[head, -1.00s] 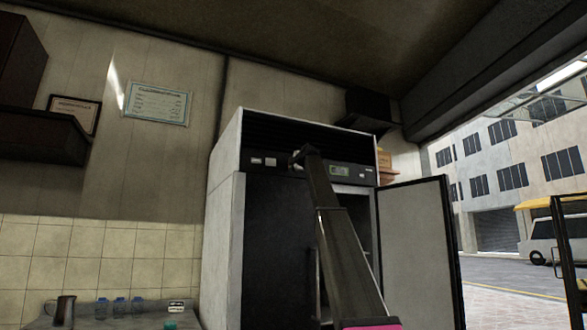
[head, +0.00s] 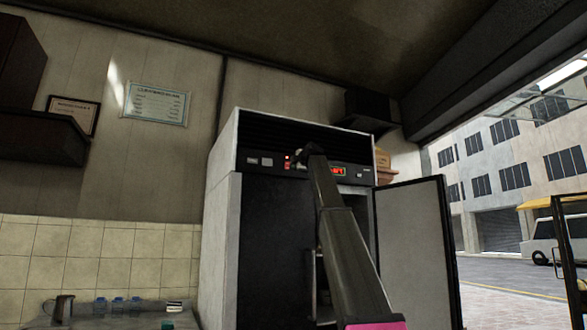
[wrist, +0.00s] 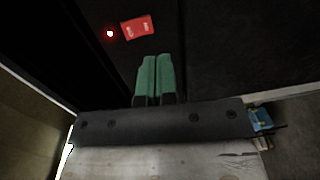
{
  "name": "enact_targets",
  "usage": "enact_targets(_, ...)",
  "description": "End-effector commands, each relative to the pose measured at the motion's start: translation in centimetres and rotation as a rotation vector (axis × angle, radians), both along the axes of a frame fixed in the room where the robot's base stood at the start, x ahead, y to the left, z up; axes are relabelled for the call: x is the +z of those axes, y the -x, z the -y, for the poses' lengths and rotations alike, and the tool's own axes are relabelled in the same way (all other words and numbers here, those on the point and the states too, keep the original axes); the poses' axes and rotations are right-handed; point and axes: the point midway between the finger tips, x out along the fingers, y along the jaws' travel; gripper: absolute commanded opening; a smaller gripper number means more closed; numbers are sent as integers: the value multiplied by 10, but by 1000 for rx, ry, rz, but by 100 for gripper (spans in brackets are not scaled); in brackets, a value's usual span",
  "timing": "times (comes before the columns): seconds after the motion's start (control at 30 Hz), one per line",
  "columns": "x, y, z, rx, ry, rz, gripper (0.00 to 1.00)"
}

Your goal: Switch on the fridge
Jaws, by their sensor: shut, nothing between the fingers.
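The fridge (head: 275,220) is a tall dark cabinet with light side walls. Its left door is shut and its right door (head: 415,250) stands open. On the top panel a red display (head: 338,170) is lit, and red lights (head: 288,161) glow to its left. In the wrist view a red lit switch (wrist: 137,27) and a small red lamp (wrist: 110,33) show just beyond my gripper (wrist: 157,60). Its green fingers are together and empty, pointing at the panel below the switch; I cannot tell whether they touch it. In the head view my arm hides part of the panel.
The open fridge door sticks out to the right of my arm. A dark shelf (head: 40,135) hangs on the left wall.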

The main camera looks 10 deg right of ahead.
Motion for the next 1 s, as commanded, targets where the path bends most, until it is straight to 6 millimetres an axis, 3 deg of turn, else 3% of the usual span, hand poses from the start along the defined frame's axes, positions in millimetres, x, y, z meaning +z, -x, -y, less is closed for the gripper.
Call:
enact_targets(0.1, -6, 27, 9, -2, 0, 0, 0)
enact_targets(0.3, -8, 54, 18, -2, 1, 0, 0)
enact_targets(1.0, -11, 58, 20, -1, -2, -4, 0)
